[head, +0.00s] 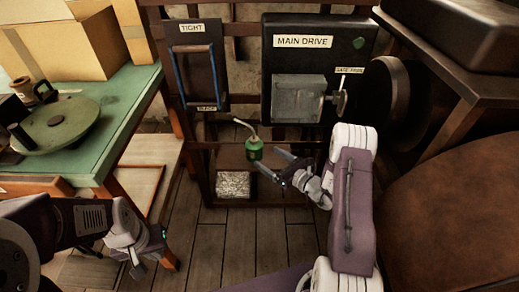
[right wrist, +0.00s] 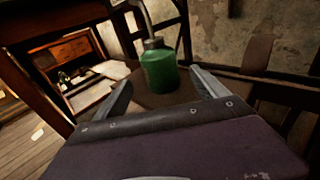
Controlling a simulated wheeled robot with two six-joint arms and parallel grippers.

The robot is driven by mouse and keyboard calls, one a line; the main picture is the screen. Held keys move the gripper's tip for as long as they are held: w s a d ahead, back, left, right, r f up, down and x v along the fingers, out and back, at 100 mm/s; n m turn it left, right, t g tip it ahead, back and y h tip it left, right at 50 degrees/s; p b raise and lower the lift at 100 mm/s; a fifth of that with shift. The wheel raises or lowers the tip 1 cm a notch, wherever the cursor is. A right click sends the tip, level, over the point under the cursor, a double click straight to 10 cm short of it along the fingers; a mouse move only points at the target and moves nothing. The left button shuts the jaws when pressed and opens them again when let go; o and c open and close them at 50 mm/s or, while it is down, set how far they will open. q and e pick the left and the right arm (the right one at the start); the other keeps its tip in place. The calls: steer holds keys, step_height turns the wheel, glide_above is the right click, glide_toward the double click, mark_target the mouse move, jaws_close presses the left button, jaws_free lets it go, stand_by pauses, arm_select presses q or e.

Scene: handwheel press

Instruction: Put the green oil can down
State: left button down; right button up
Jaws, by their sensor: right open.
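The green oil can (head: 254,150) with its thin grey spout is upright in front of the dark frame below the main drive panel. It also shows in the right wrist view (right wrist: 159,70), between and slightly beyond my spread fingertips. My right gripper (head: 268,161) is open around the can's near side, with a finger to either side; I see gaps, not a grip. A brown surface (right wrist: 165,98) shows under the can in the wrist view; contact is hard to tell. My left gripper (head: 158,252) hangs low at the left, away from the can, its jaws unclear.
The main drive panel (head: 303,60) with a clear guard box (head: 299,97) stands above the can. A TIGHT panel (head: 195,62) is left of it. A green-topped table (head: 118,100) stands left, a brown table (head: 462,190) right. A speckled block (head: 233,184) sits low in the frame.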

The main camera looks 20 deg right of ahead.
steer(key=s+a+r+n+g+y, duration=0.3)
steer(key=s+a+n+g+y, duration=0.2)
steer(key=s+a+n+g, duration=1)
steer(key=s+d+f+n+g+h, duration=0.1)
steer(key=s+d+n+h, duration=0.1)
steer(key=s+n+h, duration=0.35)
steer(key=s+d+n+g+h, duration=0.1)
steer(key=s+d+n+h, duration=0.15)
steer(key=s, duration=0.55)
steer(key=w+d+r+n+t+h, duration=0.1)
steer(key=w+d+n+t+h, duration=0.2)
steer(key=d+n, duration=0.3)
steer(key=shift+w+d+r+n+h, duration=0.15)
steer(key=shift+d+r+n+h, duration=0.25)
steer(key=shift+n+h, duration=0.3)
steer(key=shift+p, duration=0.3)
